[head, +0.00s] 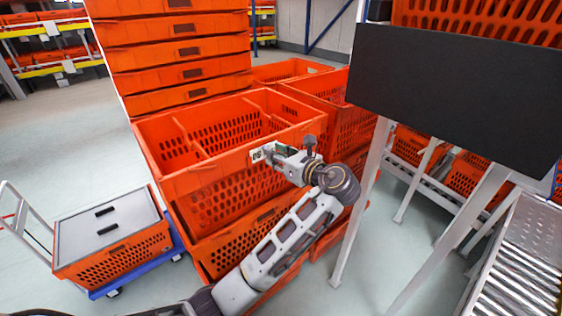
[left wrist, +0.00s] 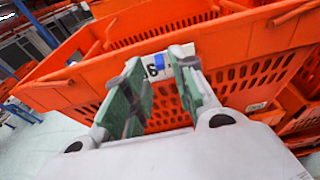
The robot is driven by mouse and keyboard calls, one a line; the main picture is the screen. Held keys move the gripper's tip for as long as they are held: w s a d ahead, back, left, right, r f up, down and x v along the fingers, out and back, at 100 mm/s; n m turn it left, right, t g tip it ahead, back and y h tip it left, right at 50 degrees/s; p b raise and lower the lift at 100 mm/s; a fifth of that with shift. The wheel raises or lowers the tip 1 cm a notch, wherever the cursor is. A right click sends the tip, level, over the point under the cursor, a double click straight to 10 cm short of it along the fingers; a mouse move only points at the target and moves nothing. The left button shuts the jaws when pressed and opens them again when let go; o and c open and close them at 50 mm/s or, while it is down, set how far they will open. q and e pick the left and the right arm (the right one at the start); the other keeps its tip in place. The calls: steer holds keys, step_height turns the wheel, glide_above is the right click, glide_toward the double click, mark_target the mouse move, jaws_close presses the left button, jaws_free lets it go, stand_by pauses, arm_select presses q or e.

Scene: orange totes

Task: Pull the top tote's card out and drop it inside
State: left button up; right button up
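The top tote (head: 222,165) is an orange open crate with a divider, upright on another orange tote. It also fills the left wrist view (left wrist: 240,52). In the head view a small part of the card (head: 257,155) shows. My left gripper (left wrist: 163,88) is open, its green-padded fingers apart, pointing at the card from outside the wall. The card shows between and beyond the fingertips; I cannot tell if they touch. My right gripper is not in view.
A tall stack of orange totes (head: 180,50) stands behind. A grey-lidded tote (head: 110,240) sits on a blue dolly at left. A black panel (head: 450,95) on pale legs and a roller conveyor (head: 520,260) are at right. Open floor lies at left.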

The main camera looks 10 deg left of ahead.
arm_select(q)
steer(key=shift+b+x, duration=1.3)
steer(key=shift+x, duration=0.35)
steer(key=shift+c, duration=0.3)
steer(key=c, duration=0.5)
steer(key=shift+r, duration=0.15)
jaws_close()
steer(key=shift+s+d+r+p, duration=0.1)
steer(key=shift+r+p, duration=1.25)
steer(key=shift+p, duration=0.55)
steer(key=shift+r+p, duration=0.3)
steer(key=shift+r, duration=0.05)
steer(key=shift+d+r+p, duration=0.1)
steer(key=shift+r+p, duration=0.85)
steer(key=shift+r, duration=0.15)
